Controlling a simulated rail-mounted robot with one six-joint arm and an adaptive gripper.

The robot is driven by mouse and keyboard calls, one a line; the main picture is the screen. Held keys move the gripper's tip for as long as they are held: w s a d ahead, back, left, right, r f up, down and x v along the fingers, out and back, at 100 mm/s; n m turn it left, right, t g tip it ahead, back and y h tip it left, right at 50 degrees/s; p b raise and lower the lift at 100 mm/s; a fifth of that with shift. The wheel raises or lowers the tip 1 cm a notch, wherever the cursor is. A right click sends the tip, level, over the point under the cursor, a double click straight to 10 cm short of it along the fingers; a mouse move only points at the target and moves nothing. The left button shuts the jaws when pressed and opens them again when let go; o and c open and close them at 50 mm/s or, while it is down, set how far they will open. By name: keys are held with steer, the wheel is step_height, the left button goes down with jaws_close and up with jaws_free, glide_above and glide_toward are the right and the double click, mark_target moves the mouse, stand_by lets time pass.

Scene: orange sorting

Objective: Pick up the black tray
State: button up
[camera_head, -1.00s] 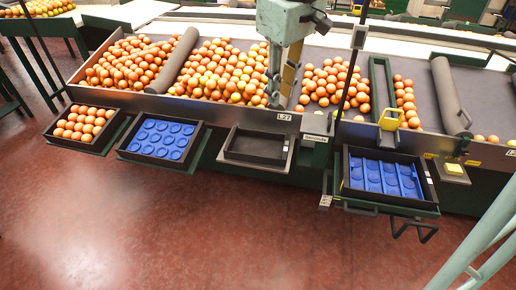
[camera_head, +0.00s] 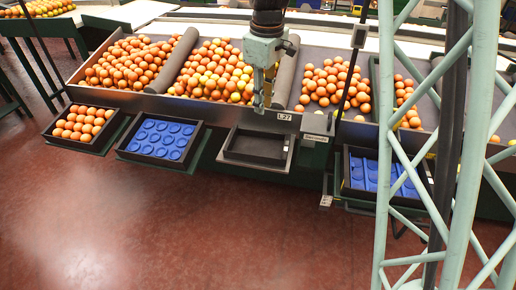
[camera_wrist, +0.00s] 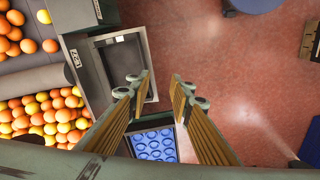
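The black tray (camera_head: 256,152) is empty and sits on a stand in front of the sorting table, under the L27 label. It also shows in the wrist view (camera_wrist: 119,60), left of centre, partly behind a finger. My gripper (camera_head: 262,106) points down above and behind the tray in the head view, in front of the orange bin. In the wrist view my gripper (camera_wrist: 160,84) is open, with a clear gap between its fingers. Nothing is held. The fingers look apart from the tray.
A black tray with a blue insert (camera_head: 158,139) stands to its left, and an orange-filled tray (camera_head: 82,123) further left. Another blue-lined tray (camera_head: 357,172) at right is partly hidden by my lattice column. Oranges (camera_head: 215,72) fill the table bins. The red floor in front is clear.

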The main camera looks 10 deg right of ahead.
steer(key=w+f+n, duration=0.2)
steer(key=w+f, duration=0.5)
steer(key=f, duration=0.4)
steer(key=n+g+b, duration=0.1)
steer(key=n, duration=0.1)
glide_above(254, 157)
step_height(254, 157, down, 12)
steer(key=r, duration=0.1)
steer(key=shift+w+d+f, duration=0.1)
steer(key=shift+w+f, duration=0.1)
steer(key=shift+f, duration=0.05)
steer(key=shift+f, duration=0.15)
steer(key=shift+f+b, duration=0.75)
steer(key=shift+f, duration=3.45)
steer(key=shift+f, duration=0.15)
steer(key=shift+f+b, duration=0.75)
steer(key=shift+f, duration=1.7)
